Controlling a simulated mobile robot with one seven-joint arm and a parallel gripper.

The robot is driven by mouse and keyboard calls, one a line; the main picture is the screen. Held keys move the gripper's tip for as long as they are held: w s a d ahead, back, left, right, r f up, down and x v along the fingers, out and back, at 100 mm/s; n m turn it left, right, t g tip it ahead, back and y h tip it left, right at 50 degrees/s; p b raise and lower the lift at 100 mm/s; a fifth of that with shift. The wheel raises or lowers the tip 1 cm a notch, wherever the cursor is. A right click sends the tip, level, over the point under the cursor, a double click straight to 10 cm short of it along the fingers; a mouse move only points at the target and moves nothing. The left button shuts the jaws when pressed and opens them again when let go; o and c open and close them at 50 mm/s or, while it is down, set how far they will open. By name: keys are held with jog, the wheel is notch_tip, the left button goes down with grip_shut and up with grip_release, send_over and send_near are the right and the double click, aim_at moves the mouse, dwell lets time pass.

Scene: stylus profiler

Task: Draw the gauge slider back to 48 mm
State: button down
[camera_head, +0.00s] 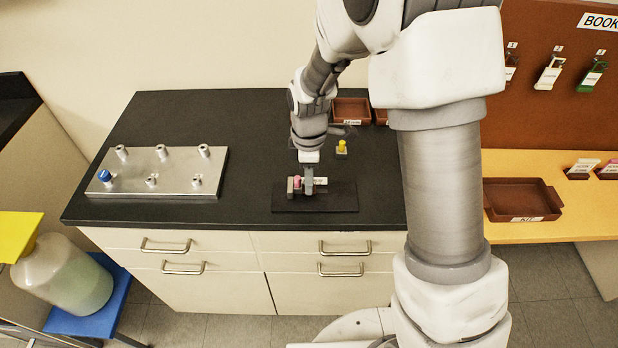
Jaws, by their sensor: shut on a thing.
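The gauge (320,183) sits on a dark base plate (335,204) on the black bench top. It has a pale scale strip and a small pink part (297,182) toward its left end. My gripper (308,187) points down onto the gauge from above, just right of the pink part. It is shut on the slider, which is mostly hidden by the fingers. The scale is too small to read, so the slider's position in millimetres cannot be told.
A metal plate (140,189) with several pegs and a blue knob (105,176) lies at left. A yellow-topped piece (342,147) and brown trays (351,104) stand behind the gauge. A kit tray (520,201) is on the right bench. Bench top between plate and gauge is clear.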

jog(key=shift+d, duration=1.6)
jog(key=c, duration=0.6)
grip_release()
jog(key=shift+d, duration=0.1)
jog(key=shift+c, duration=0.2)
notch_tip(320, 180, up, 18)
jog(key=shift+f+p, duration=0.25)
jog(key=shift+p, duration=0.2)
